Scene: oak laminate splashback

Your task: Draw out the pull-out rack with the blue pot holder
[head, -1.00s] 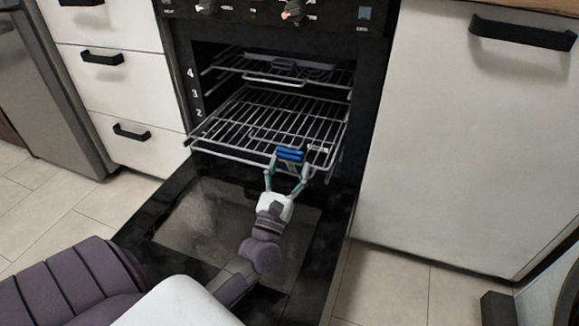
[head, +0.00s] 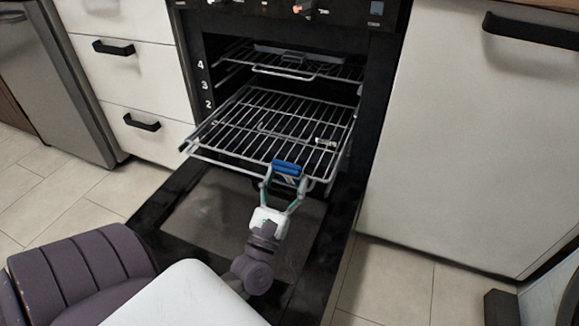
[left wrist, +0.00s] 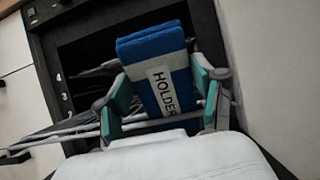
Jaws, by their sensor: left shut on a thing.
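The lower pull-out rack (head: 262,128) sticks partly out of the oven, over the lowered door. The blue pot holder (head: 287,167) is at the rack's front rail. My left gripper (head: 285,180) is shut on the pot holder at that rail. In the left wrist view the pot holder (left wrist: 158,70) is upright between the teal finger pads, with a white label reading "HOLDER", and the rack's bars (left wrist: 72,130) run beside it. How the cloth wraps the rail is partly hidden. My right gripper is not in view.
The oven door (head: 200,225) lies open below the rack. An upper rack (head: 300,65) with a dark tray sits inside the oven. White drawers (head: 120,75) stand to the left, a white cabinet (head: 465,140) to the right. Tiled floor lies around.

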